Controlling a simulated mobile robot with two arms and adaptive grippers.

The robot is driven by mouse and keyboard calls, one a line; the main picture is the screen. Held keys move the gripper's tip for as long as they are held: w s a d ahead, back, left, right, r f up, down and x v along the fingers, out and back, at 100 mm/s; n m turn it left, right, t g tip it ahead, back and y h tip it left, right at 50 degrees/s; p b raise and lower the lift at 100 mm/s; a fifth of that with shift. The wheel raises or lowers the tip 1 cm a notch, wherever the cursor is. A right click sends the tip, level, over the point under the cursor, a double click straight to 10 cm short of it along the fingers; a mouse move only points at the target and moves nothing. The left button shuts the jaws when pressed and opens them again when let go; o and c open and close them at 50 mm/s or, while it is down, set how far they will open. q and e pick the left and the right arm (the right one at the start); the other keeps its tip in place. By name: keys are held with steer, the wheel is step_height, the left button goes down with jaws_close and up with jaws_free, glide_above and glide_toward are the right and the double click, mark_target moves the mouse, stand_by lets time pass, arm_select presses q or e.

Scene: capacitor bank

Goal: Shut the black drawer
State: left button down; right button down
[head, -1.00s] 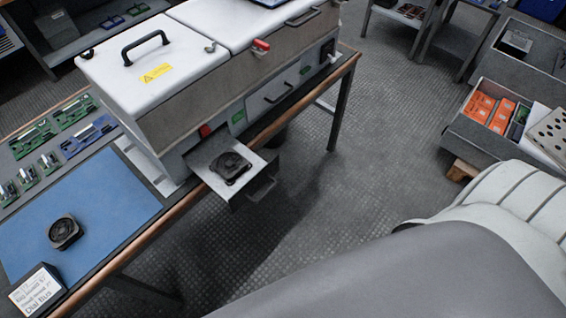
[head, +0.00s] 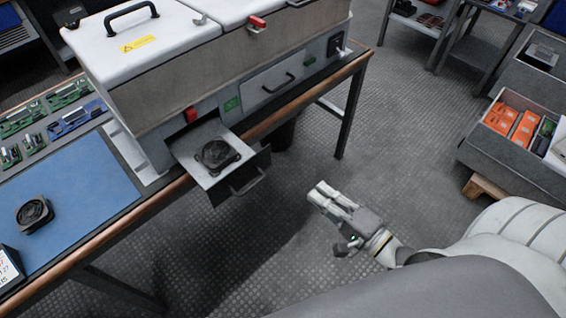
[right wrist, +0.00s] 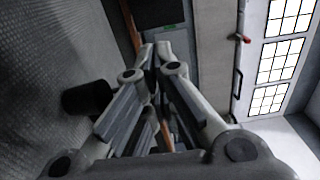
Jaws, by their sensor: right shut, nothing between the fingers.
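The black drawer (head: 237,186) is pulled out of the lower front of the white and grey cabinet (head: 205,75), with its dark front and handle past the bench edge. A black fan (head: 217,157) lies inside it. My right gripper (head: 318,191) is shut and empty, over the open floor to the right of the drawer and apart from it. My left gripper is not in view.
A second fan (head: 35,213) lies on the blue mat (head: 75,195) at left. A shut drawer (head: 275,85) with a handle sits right of the open one. A grey bin with orange boxes (head: 515,125) stands at right. The floor between is clear.

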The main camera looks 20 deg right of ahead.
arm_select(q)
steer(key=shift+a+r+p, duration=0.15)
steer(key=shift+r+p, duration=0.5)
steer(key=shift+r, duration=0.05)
arm_select(e)
steer(key=x, duration=1.3)
steer(key=shift+w, duration=0.35)
steer(key=shift+a, duration=0.1)
